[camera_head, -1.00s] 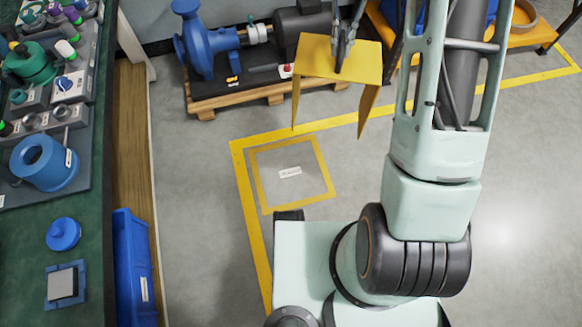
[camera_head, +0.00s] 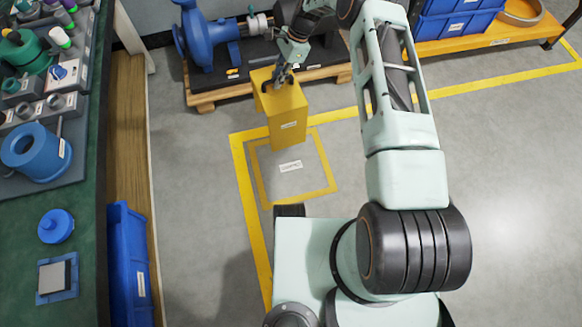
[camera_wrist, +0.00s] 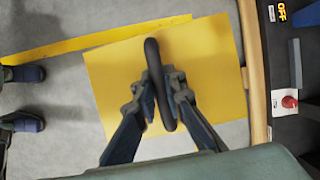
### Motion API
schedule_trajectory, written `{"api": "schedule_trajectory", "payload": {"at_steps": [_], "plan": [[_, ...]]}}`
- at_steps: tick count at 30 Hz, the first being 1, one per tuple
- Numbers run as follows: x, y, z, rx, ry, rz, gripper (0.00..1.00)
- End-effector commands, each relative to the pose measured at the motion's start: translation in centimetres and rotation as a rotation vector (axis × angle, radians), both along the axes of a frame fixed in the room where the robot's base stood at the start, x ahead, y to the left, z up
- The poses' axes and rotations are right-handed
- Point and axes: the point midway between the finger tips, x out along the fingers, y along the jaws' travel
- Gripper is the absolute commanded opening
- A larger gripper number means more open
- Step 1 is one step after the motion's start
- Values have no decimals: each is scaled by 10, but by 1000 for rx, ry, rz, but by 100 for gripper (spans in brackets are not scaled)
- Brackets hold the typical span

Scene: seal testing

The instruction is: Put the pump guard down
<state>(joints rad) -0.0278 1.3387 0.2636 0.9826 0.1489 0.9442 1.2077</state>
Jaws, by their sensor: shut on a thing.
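In the wrist view the guard's flat top (camera_wrist: 205,75) lies below my gripper (camera_wrist: 163,95), whose fingers sit on both sides of the handle. A small label (camera_head: 290,166) lies in the floor square.
The blue pump (camera_head: 203,45) stands on a wooden pallet (camera_head: 205,103) just behind the guard. The green bench (camera_head: 85,240) with blue fittings is at the left, a blue bin (camera_head: 130,265) beside it. Blue crates (camera_head: 455,22) stand on an orange rack at the back right.

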Motion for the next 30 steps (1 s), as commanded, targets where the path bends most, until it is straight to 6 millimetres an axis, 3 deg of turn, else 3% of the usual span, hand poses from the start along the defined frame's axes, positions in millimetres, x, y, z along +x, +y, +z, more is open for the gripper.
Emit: {"api": "schedule_trajectory", "payload": {"at_steps": [4, 8, 23, 30], "plan": [[3, 10, -17, 2, -3, -74, 0], [-1, 8, -24, 2, 0, -97, 0], [-66, -44, -62, 2, 2, -97, 0], [-91, -64, -101, 2, 0, -96, 0]]}}
